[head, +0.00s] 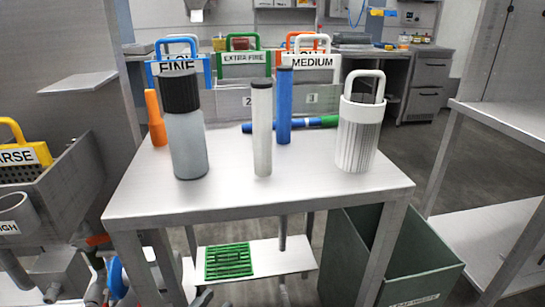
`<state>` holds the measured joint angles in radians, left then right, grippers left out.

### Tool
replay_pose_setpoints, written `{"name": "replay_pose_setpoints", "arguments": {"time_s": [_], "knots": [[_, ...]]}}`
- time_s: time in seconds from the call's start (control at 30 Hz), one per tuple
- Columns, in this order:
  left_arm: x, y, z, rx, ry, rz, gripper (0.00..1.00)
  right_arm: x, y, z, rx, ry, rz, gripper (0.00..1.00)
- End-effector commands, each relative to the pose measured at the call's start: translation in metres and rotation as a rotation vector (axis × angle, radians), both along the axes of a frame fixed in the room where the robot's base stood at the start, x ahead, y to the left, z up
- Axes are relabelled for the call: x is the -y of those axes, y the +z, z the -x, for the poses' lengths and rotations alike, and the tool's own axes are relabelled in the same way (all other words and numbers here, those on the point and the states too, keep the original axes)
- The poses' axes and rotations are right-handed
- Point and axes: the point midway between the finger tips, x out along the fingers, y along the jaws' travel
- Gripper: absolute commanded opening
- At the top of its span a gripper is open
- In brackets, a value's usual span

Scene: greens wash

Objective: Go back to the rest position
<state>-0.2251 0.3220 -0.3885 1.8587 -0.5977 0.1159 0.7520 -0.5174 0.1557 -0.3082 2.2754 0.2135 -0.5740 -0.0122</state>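The steel table (230,205) stands in front of me. On it are a grey bottle with a black cap (188,145), a white cylinder with a dark top (262,135), a blue cylinder (284,110) and a white ribbed container with a loop handle (356,135). An orange bottle (155,118) stands at the left, and a blue and green rod lies behind. I see no gripper at these things. My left gripper is at most a small dark part low in the picture, its fingers unclear. I cannot make out my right gripper.
Labelled baskets with handles (245,63) stand behind the table. A sink-like trough (75,185) is at the left. A green bin (415,265) stands beneath the table's right side. A green grid (230,262) lies on the lower shelf. A steel rack (505,120) is at the right.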

Motion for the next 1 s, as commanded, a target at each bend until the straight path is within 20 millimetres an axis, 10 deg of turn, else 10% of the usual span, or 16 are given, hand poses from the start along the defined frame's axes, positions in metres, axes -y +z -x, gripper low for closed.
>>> {"name": "replay_pose_setpoints", "arguments": {"time_s": [0.37,1.0], "knots": [[-0.038,-0.063,0.096,-0.539,0.244,-0.143,0.38,0.042,-0.063,0.018,-0.066,-0.068,0.217,0.43],[-0.067,0.047,0.115,-0.62,0.298,-0.187,0.38,0.073,0.048,0.035,-0.133,-0.126,0.261,0.43]]}}
